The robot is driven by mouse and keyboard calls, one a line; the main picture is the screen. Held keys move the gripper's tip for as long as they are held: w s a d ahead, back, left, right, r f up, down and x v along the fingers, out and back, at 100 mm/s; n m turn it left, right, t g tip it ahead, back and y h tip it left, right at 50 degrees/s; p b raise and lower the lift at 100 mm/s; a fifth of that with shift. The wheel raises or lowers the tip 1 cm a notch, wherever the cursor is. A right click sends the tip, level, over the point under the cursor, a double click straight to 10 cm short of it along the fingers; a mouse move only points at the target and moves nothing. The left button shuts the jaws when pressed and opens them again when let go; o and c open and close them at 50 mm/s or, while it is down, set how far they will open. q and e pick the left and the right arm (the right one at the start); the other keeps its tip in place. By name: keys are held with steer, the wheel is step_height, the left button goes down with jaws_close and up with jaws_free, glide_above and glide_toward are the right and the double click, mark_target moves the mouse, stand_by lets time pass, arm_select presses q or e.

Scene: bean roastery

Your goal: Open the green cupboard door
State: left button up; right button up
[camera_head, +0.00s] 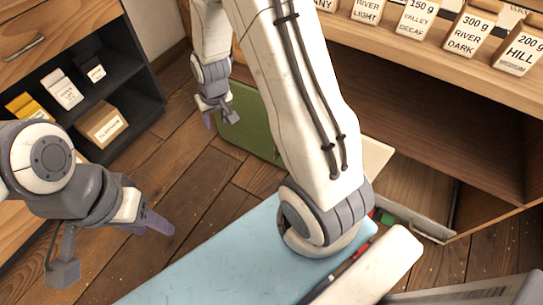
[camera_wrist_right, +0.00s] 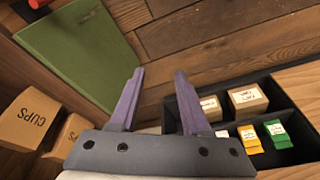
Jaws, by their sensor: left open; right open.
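The green cupboard door (camera_head: 247,122) stands swung out from the wooden counter at the back in the head view. My right arm hides part of it. My right gripper (camera_head: 220,118) is beside the door's left end in the head view. It is open, with nothing between its fingers in the right wrist view (camera_wrist_right: 158,78). My left gripper (camera_head: 152,223) is at the lower left over the floor, open and empty, away from the door.
A dark shelf unit (camera_head: 125,100) with boxes and packets stands at the left. An open drawer (camera_head: 425,222) juts out below the counter at the right. Labelled bags (camera_head: 470,35) line the counter top. Wooden floor (camera_head: 185,170) is clear between the grippers.

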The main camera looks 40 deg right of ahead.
steer(key=w+d+f+m+h+b, duration=0.1)
steer(key=d+f+b, duration=0.4)
steer(key=f, duration=0.8)
steer(key=w+d+f+m+b, duration=0.1)
steer(key=d+f+m+b, duration=0.1)
steer(key=d+f+b, duration=0.4)
steer(key=d+f+m+h+b, duration=0.1)
steer(key=d+f+b, duration=0.5)
steer(key=d+f, duration=0.6)
steer(key=shift+w+d+f+m+t+h, duration=0.15)
steer(key=shift+f+m, duration=0.1)
steer(key=shift+f, duration=1.35)
steer(key=shift+w+d+f+m+t+h, duration=0.1)
steer(key=shift+f+m, duration=0.2)
steer(key=shift+f, duration=1.35)
steer(key=shift+w+d+f+m+t+h, duration=0.15)
steer(key=shift+f+m, duration=0.1)
steer(key=shift+f, duration=1.35)
arm_select(q)
step_height(320, 180, down, 20)
arm_select(e)
steer(key=shift+a, duration=0.1)
jaws_close()
